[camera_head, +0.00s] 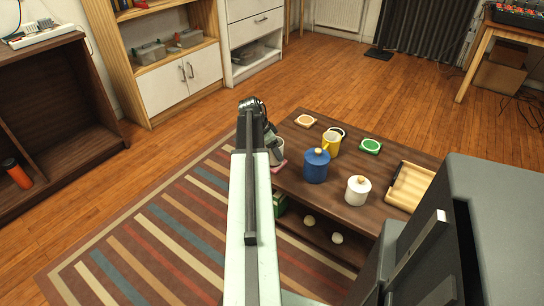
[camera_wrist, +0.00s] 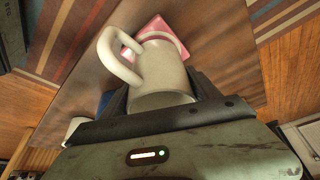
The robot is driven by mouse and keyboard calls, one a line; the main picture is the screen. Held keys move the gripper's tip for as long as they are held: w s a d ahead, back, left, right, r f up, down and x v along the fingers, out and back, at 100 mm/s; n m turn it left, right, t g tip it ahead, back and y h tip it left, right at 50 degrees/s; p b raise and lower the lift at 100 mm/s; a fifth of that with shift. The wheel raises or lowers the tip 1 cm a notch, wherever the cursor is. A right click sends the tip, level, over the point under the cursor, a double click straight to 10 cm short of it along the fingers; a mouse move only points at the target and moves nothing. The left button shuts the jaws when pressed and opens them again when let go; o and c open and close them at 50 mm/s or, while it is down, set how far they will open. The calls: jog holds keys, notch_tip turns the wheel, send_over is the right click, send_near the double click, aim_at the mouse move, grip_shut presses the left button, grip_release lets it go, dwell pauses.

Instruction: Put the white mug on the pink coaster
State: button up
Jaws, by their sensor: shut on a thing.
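The white mug (camera_wrist: 163,72) is held between the dark fingers of my gripper (camera_wrist: 162,92) in the wrist view, its handle to the left. In the head view the mug (camera_head: 277,157) shows only in part beside my gripper (camera_head: 271,138), at the table's left end. The pink coaster (camera_wrist: 152,25) shows past the mug's far end in the wrist view, partly covered by it. A bit of the coaster (camera_head: 279,166) shows below the mug in the head view. I cannot tell whether mug and coaster touch.
A striped rug (camera_head: 160,230) lies to the left.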

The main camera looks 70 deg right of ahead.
jog(key=shift+f, duration=0.45)
jog(key=o, duration=1.7)
jog(key=shift+c, duration=0.2)
jog(key=p+v, duration=1.1)
jog(key=v, duration=0.1)
jog(key=shift+w, duration=0.1)
